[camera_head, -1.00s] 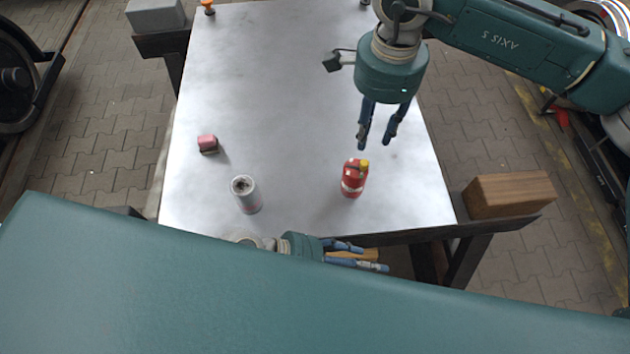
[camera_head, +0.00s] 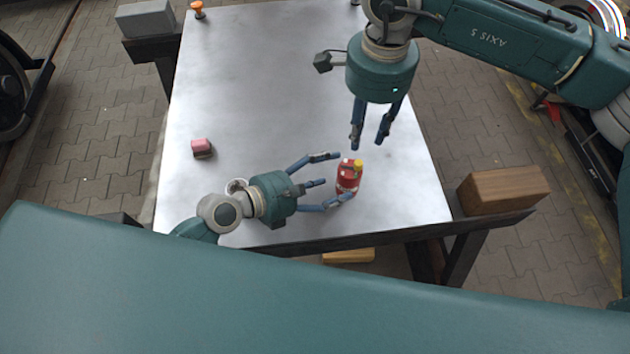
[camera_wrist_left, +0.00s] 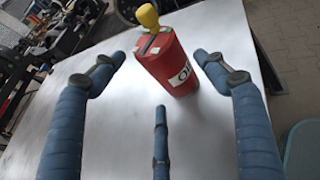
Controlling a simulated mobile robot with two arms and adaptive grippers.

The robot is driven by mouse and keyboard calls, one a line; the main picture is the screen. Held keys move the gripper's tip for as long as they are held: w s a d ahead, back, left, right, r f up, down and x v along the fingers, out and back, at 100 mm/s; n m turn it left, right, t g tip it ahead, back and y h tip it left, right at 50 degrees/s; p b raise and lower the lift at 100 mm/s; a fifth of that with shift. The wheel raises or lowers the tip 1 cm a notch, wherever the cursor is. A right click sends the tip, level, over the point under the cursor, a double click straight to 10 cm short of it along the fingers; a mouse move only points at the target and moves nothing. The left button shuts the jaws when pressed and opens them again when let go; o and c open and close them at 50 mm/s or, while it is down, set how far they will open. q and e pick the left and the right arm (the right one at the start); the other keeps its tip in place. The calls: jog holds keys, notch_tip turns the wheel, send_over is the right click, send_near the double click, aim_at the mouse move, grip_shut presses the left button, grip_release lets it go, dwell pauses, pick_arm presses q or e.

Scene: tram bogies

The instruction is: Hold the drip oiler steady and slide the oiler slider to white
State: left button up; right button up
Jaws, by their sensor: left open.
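The drip oiler is a red can (camera_head: 347,184) standing upright near the front right of the metal table. It also shows in the left wrist view (camera_wrist_left: 178,68), with part of a white label. In the left wrist view the oiler is ahead between the outer fingers. My right gripper (camera_head: 369,145) is open and empty above and behind the oiler.
A pink-and-dark block (camera_head: 202,148) lies at the table's left. A wooden block (camera_head: 503,190) is off the right edge.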

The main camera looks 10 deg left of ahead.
aim_at(359, 162)
pick_arm(q)
jog(key=shift+x, duration=2.55)
jog(key=c, duration=1)
jog(key=shift+c, duration=0.2)
pick_arm(e)
jog(key=shift+o, duration=0.9)
pick_arm(q)
jog(key=shift+f, duration=0.1)
jog(key=shift+s, duration=0.1)
pick_arm(e)
notch_tip(359, 162, down, 10)
jog(key=m, duration=2.6)
